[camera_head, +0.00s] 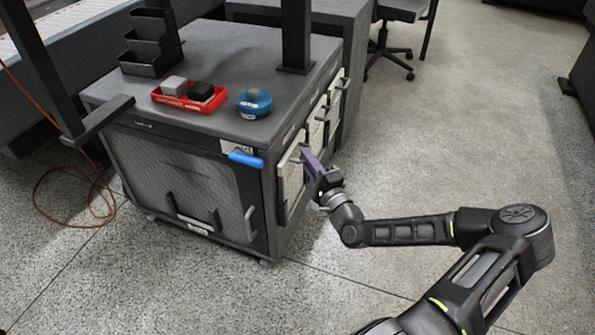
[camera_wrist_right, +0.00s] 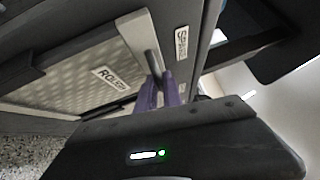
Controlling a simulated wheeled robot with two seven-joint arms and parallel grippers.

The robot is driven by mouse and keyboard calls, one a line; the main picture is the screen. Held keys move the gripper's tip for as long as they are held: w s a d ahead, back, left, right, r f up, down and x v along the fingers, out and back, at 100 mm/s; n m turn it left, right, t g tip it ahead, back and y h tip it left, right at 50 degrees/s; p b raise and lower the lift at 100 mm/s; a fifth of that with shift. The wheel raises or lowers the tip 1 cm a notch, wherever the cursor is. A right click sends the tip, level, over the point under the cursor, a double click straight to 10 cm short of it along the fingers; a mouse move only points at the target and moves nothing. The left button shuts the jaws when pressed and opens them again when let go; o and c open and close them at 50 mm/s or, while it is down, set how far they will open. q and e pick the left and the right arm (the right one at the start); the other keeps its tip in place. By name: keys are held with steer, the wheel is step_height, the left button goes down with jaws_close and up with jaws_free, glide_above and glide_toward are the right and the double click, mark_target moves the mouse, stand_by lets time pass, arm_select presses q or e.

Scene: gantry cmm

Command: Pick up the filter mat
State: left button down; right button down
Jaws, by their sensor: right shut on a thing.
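A pale filter mat (camera_head: 291,184) stands upright in a slot on the right side of the dark grey cabinet. In the right wrist view the mat (camera_wrist_right: 65,80) has a light frame, a dimpled face and a label that seems to read "ROUGH". My right gripper (camera_head: 305,155) is at the mat's upper edge. Its purple fingers (camera_wrist_right: 159,88) are shut on the small grey handle (camera_wrist_right: 152,62) there. The mat still sits against the cabinet side. My left gripper is out of view.
More pale panels (camera_head: 316,128) with handles line the same cabinet side. The cabinet top (camera_head: 225,55) holds a red tray (camera_head: 190,97), a blue round item (camera_head: 254,103) and black posts. A grey mesh panel (camera_head: 180,175) is in front. Floor on the right is clear.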

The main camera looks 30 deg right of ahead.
steer(key=shift+r, duration=0.15)
